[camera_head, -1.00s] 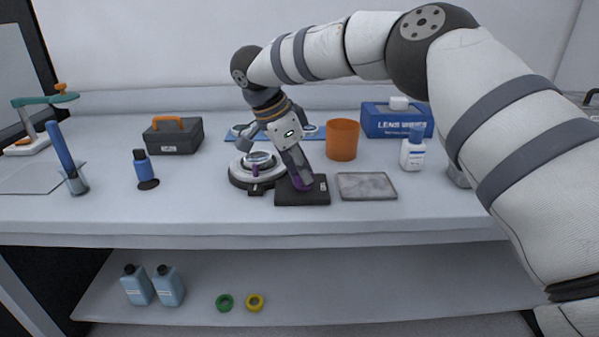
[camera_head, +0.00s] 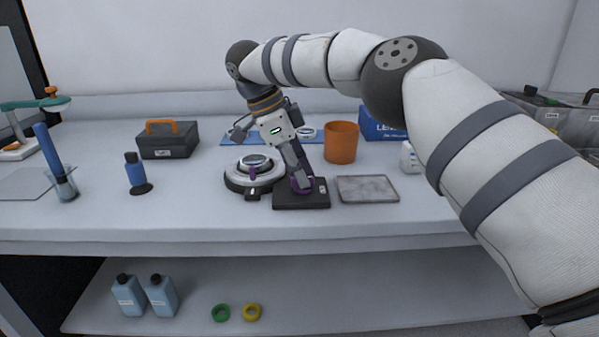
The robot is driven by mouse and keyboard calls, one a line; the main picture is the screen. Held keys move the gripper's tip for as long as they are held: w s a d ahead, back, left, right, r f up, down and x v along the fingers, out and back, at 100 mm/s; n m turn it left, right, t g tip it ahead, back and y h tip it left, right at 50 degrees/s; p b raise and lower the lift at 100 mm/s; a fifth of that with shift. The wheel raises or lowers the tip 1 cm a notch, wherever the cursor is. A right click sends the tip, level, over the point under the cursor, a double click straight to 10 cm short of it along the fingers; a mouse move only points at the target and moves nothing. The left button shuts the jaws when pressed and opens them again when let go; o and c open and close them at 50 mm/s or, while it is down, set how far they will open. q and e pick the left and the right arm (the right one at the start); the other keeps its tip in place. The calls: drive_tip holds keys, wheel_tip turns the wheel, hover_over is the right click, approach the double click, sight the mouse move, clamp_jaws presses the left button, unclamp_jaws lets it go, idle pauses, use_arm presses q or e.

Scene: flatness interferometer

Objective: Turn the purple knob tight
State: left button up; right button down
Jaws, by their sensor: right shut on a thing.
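The purple knob (camera_head: 310,184) sits on a black block (camera_head: 317,201) on the bench, and is partly hidden by my right gripper's fingers. My right gripper (camera_head: 301,184) points down from above and is shut on the purple knob. A round white and black stage (camera_head: 235,180) with a lens-like disc stands just left of the block. My left gripper does not show.
An orange cup (camera_head: 341,143) stands behind the block, and a grey flat plate (camera_head: 367,189) lies to its right. A white bottle (camera_head: 407,158) is partly behind my right arm. The bench front is clear.

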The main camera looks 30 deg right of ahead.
drive_tip(key=c, duration=1.6)
unclamp_jaws()
